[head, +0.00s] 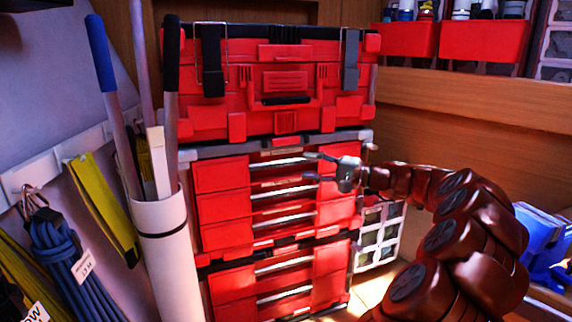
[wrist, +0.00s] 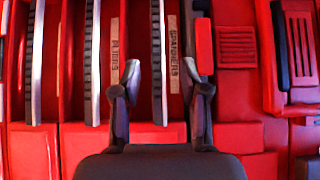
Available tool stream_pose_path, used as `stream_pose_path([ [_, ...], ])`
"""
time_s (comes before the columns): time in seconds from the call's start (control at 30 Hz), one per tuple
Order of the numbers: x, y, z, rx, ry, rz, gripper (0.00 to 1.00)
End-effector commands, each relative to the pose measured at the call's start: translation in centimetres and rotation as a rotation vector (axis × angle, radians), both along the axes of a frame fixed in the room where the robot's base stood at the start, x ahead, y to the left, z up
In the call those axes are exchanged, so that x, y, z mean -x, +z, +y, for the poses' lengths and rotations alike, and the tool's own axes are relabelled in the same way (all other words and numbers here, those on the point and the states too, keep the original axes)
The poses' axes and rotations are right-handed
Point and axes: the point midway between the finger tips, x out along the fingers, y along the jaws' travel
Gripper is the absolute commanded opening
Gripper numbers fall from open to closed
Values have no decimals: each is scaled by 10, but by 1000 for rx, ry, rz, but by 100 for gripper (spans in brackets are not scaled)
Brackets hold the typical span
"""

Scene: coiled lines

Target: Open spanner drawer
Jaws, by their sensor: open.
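The red tool chest (head: 222,177) stands ahead with several drawers, each with a pale bar handle. The spanner drawer's label (wrist: 174,45), reading SPANNERS, is on the top drawer of the stack, beside its bar handle (wrist: 158,60); that handle also shows in the head view (head: 282,164). The drawer looks shut. My gripper (head: 308,166) is open and empty in front of the chest's upper right. In the wrist view my gripper (wrist: 162,72) has one finger on each side of this handle. I cannot tell whether the fingers touch it.
A PLIERS label (wrist: 115,45) marks the drawer below. A latched red toolbox (head: 230,108) sits on top of the stack. A white tube (head: 163,240) with long poles stands at left. A wooden ledge (head: 470,100) runs along the right.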

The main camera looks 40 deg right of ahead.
Motion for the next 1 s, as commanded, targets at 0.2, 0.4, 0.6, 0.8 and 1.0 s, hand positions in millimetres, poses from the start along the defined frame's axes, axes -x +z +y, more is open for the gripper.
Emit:
stream_pose_path([
  [0.2,-30,-1,14,-1,3,5,44],
  [0.4,-53,-4,24,-4,4,7,44],
  [0.6,-61,-4,30,-5,3,6,44],
  [0.8,-59,-1,36,1,2,3,44],
  [1.0,-58,0,37,2,2,3,29],
])
